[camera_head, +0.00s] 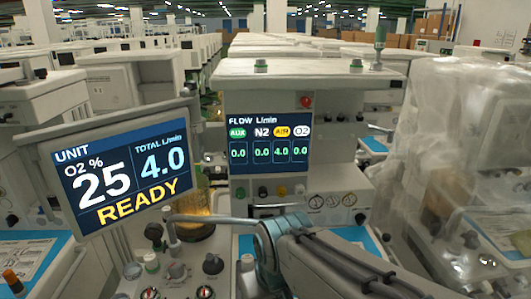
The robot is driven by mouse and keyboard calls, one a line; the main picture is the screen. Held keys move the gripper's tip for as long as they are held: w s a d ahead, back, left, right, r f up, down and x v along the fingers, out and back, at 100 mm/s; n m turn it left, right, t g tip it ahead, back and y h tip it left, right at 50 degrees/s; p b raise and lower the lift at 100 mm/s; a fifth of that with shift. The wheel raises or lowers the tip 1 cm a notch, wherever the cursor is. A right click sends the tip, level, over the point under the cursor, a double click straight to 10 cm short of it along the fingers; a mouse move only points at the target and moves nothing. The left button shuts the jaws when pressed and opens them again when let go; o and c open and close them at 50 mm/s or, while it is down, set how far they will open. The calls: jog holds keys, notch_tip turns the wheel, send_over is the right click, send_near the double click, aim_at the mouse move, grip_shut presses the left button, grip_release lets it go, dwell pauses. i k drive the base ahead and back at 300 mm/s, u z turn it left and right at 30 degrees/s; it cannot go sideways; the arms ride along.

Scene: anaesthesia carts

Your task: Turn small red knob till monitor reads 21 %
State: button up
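The monitor (120,170) stands tilted at the left and reads "O2 % 25", "TOTAL L/min 4.0" and "READY". A small red knob (306,102) sits at the upper right corner of the flow panel, beside its screen. My arm reaches in from the bottom right and ends in view below the flow panel, well below the red knob. I cannot make out the gripper's fingers, and nothing of mine touches the red knob.
The flow screen (270,139) shows AUX 0.0, N2 0.0, AIR 4.0, O2 0.0. Below it are green (240,193), black (262,192), yellow (281,190) and white (300,190) knobs. A grey tube (215,218) crosses below. A plastic-covered cart (450,150) stands right.

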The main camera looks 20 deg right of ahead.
aim_at(305, 101)
jog(key=k, duration=1.2)
jog(key=z, duration=0.4)
jog(key=i, duration=0.5)
jog(key=z, duration=0.15)
